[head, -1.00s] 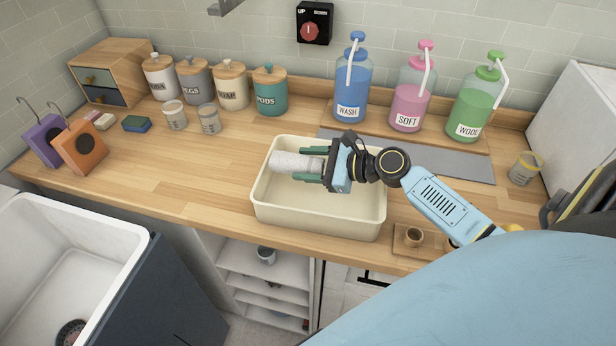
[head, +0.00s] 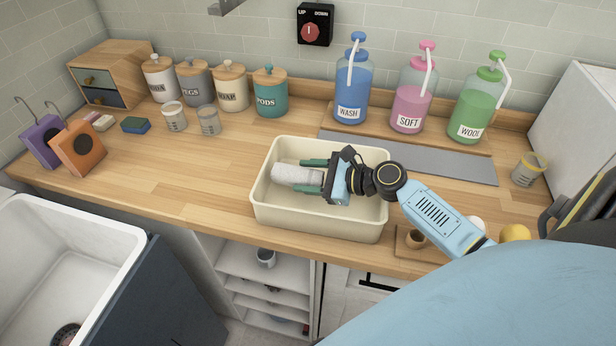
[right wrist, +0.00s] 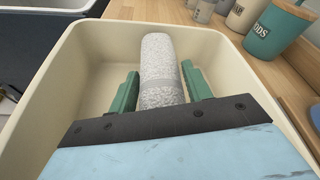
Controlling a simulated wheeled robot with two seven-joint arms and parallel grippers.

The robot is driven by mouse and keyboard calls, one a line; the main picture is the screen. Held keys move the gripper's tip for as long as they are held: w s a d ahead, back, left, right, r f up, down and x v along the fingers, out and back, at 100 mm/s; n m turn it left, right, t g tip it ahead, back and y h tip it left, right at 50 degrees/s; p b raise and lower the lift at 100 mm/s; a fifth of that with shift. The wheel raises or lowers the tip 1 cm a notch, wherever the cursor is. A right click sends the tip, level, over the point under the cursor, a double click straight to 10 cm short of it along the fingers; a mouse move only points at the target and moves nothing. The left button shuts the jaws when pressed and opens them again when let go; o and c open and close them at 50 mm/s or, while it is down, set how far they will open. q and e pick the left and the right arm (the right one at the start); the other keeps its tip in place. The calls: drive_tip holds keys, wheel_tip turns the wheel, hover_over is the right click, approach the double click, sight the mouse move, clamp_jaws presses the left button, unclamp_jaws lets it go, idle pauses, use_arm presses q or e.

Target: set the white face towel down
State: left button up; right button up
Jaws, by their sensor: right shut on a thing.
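The white face towel (head: 290,173) is a rolled, fuzzy white cylinder lying along the jaws of my right gripper (head: 306,175). The gripper is shut on it, with a green finger on each side. Both are inside the cream tub (head: 315,223), towards its left half. In the right wrist view the towel (right wrist: 160,60) points away between the fingers (right wrist: 160,78), low over the tub's floor. I cannot tell whether the towel touches the floor. My left gripper is not in view.
Blue, pink and green pump bottles (head: 408,100) stand behind the tub on the right, near a grey mat (head: 440,160). Labelled canisters (head: 230,90) line the wall. A white sink (head: 65,260) is at lower left.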

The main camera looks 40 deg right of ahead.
drive_tip(key=o, duration=1)
drive_tip(key=shift+s+a+f, duration=0.15)
drive_tip(key=shift+f, duration=0.25)
drive_tip(key=shift+s+a+f, duration=0.1)
drive_tip(key=shift+s+f, duration=0.05)
drive_tip(key=shift+f, duration=0.2)
drive_tip(key=shift+r, duration=0.25)
drive_tip(key=p+v, duration=0.1)
drive_tip(key=v, duration=0.3)
drive_tip(key=r+p+v, duration=0.1)
drive_tip(key=v, duration=0.1)
drive_tip(key=shift+w+d+r+p, duration=0.1)
drive_tip(key=shift+w+d+p, duration=0.1)
drive_tip(key=shift+p, duration=0.15)
drive_tip(key=shift+v, duration=0.75)
drive_tip(key=shift+w, duration=0.1)
